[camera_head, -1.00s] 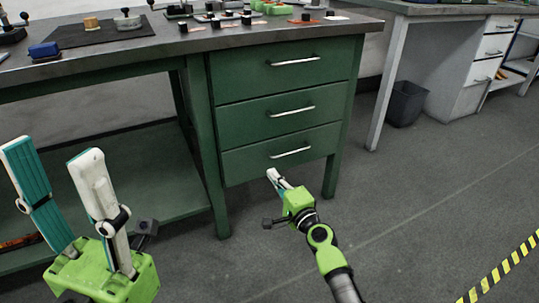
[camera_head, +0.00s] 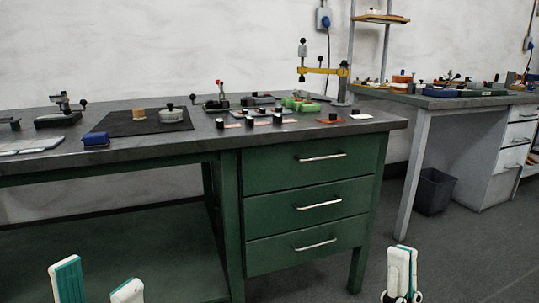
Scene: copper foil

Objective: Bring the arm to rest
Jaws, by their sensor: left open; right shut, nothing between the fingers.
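My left gripper (camera_head: 97,284) shows at the bottom left of the head view, its two white and teal fingers apart and empty. Only the finger ends are in the picture. My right gripper (camera_head: 402,262) points up at the bottom edge, right of the green drawer cabinet (camera_head: 308,207). Its fingers are together with nothing between them. The three drawers are shut.
On the bench are a dark mat (camera_head: 120,123), a blue block (camera_head: 96,140), a green part (camera_head: 300,104) and several small tools. A grey bin (camera_head: 434,191) stands under the second bench (camera_head: 440,103). Floor is open at right.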

